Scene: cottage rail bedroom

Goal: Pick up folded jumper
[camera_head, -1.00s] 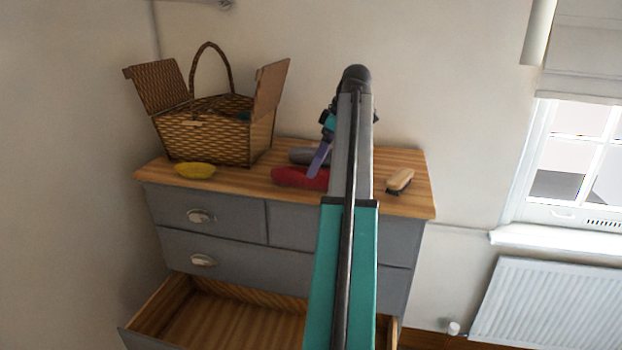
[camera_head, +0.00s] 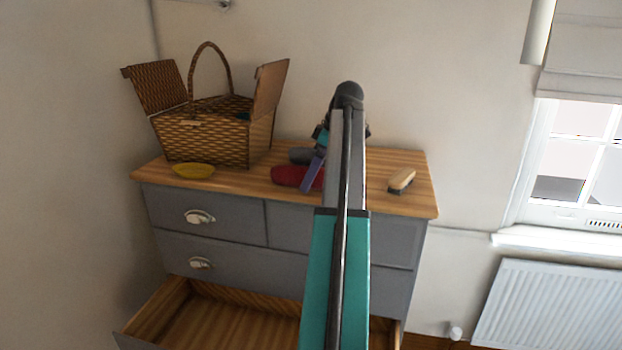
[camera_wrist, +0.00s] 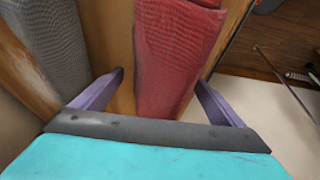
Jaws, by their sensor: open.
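A red folded knitted bundle (camera_head: 291,176) lies on the dresser top, partly hidden by my arm. A grey folded bundle (camera_head: 301,155) lies behind it. I cannot tell for sure which is the folded jumper. My gripper (camera_head: 310,186) is low over the red bundle, with one purple finger showing. In the wrist view, my gripper (camera_wrist: 160,78) is open, with its fingers on either side of the red bundle (camera_wrist: 172,60). The grey bundle (camera_wrist: 45,45) lies outside the left finger. I cannot tell whether the fingers touch the red bundle.
The wooden dresser top (camera_head: 235,183) also holds a wicker basket (camera_head: 205,135) with raised flaps, a yellow dish (camera_head: 193,171) and a wooden brush (camera_head: 401,180). A lower drawer (camera_head: 215,320) stands open. The wall is close behind the dresser.

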